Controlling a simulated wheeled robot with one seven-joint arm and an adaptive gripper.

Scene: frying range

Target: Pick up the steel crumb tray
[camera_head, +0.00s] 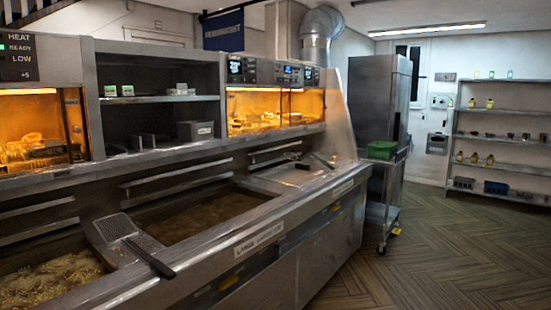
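I cannot pick out the steel crumb tray with certainty. A shallow steel section (278,178) is set into the right end of the frying range, with small items on it too small to tell. A flat perforated steel tool (116,227) with a long dark handle (150,258) lies on the divider between two frying pans, its handle reaching over the front edge. A grey steel box (195,131) with a pale label sits on the lower shelf above the range. My gripper is not in view.
The frying range (225,252) runs from front left to the middle. Its left pan (55,280) holds pale food in oil; the middle pan (205,212) holds brown oil. A trolley carries a green crate (382,150). The floor (445,250) at right is clear.

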